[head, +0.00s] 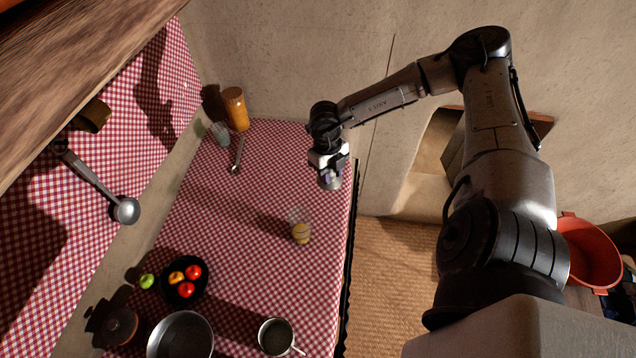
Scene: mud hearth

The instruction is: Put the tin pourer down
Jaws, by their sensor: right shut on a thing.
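My right gripper (328,168) reaches in from the right and is over the right edge of the checked counter, toward its far end. It is shut on a small grey metal thing, the tin pourer (331,183), which shows just below the fingers. The gripper hides much of the pourer, and I cannot tell whether it touches the cloth. A clear glass (300,232) with yellow liquid stands on the cloth, nearer than the gripper and a little to the left. My left gripper is not in view.
The red checked cloth (255,190) is clear left of the gripper. An orange-brown cylinder (235,108), a glass (221,133) and a spoon (238,155) are at the far end. Nearer are a black fruit plate (172,297), a metal pan (181,337) and a metal mug (276,337).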

